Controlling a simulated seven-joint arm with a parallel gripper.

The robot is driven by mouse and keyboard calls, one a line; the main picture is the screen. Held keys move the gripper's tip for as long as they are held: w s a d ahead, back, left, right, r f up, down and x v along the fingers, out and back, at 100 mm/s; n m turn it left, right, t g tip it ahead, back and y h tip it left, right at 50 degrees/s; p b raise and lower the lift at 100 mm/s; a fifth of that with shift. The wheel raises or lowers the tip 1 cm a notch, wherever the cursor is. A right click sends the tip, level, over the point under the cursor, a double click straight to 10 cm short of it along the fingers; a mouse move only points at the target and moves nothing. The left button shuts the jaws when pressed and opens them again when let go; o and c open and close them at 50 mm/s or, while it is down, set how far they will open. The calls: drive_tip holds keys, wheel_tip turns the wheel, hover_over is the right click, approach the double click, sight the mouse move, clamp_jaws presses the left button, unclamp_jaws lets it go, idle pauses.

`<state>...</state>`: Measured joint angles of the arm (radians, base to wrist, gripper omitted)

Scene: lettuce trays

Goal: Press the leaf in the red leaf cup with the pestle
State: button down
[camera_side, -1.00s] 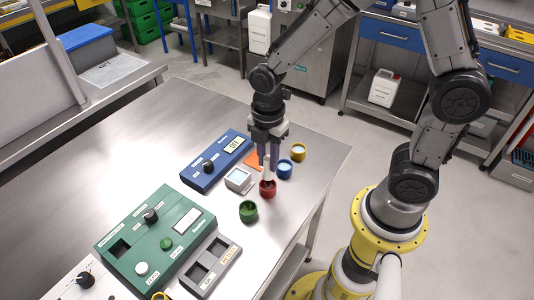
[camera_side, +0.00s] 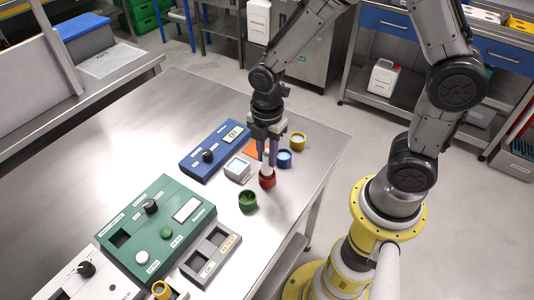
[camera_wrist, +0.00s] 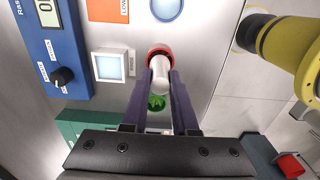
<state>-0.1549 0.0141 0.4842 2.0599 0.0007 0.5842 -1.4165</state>
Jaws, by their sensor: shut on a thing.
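The red leaf cup (camera_side: 267,181) stands on the steel table near its right edge; it also shows in the wrist view (camera_wrist: 159,51). The white pestle (camera_side: 266,166) stands about upright with its lower end inside the cup. My gripper (camera_side: 266,157) is shut on the pestle, with its two fingers on either side of it, also in the wrist view (camera_wrist: 161,78). The leaf is hidden by the pestle and the cup wall.
A green cup (camera_side: 247,201) stands in front of the red one, a blue cup (camera_side: 284,159) and a yellow cup (camera_side: 298,141) behind. A small square device (camera_side: 238,168), a blue box (camera_side: 200,161) and a green box (camera_side: 140,243) lie to the left. The table's far left is clear.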

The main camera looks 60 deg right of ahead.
sight(267, 163)
drive_tip(key=shift+f, duration=1.6)
idle(0.9)
drive_tip(key=shift+r, duration=0.1)
drive_tip(key=shift+r, duration=3.2)
